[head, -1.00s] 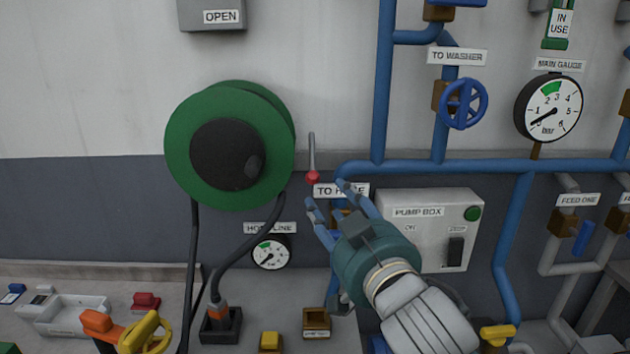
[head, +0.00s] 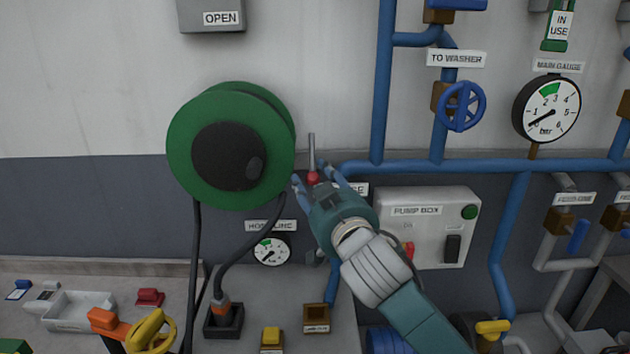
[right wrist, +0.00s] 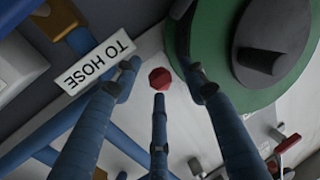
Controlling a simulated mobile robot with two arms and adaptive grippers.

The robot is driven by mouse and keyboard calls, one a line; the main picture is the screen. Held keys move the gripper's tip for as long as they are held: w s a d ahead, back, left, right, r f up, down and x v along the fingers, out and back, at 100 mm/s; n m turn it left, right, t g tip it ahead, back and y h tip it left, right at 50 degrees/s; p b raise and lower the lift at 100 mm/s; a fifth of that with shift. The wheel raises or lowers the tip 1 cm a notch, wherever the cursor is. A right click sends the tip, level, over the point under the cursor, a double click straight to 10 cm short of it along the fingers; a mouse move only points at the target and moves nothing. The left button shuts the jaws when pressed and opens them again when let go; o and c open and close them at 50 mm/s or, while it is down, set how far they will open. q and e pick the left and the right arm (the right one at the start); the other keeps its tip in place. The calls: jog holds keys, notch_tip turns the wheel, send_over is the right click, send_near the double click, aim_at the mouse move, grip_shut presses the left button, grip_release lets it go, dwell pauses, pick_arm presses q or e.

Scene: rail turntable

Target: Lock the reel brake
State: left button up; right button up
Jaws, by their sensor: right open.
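The green hose reel (head: 205,115) with its dark hub is on the wall at the left of centre. Beside its right edge is the brake lever (head: 311,150), a thin grey upright rod with a red knob (head: 313,178) at its lower end. My right gripper (head: 317,181) is open, its blue fingers around the red knob in the head view. In the right wrist view the red knob (right wrist: 160,78) lies between the spread fingers, with gaps visible, and the reel (right wrist: 215,60) is just beyond one finger. Whether any finger touches the knob cannot be told. My left gripper is out of view.
The TO HOSE label (right wrist: 98,68) and blue pipes (head: 400,167) are close to the right of the knob. The pump box (head: 425,225) is behind my right arm. The hose line gauge (head: 271,250) and black hose (head: 245,248) are below the reel.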

grip_shut()
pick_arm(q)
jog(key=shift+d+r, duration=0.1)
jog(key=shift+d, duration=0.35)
pick_arm(e)
jog(key=shift+s+a+r, duration=0.1)
jog(key=shift+r, duration=0.05)
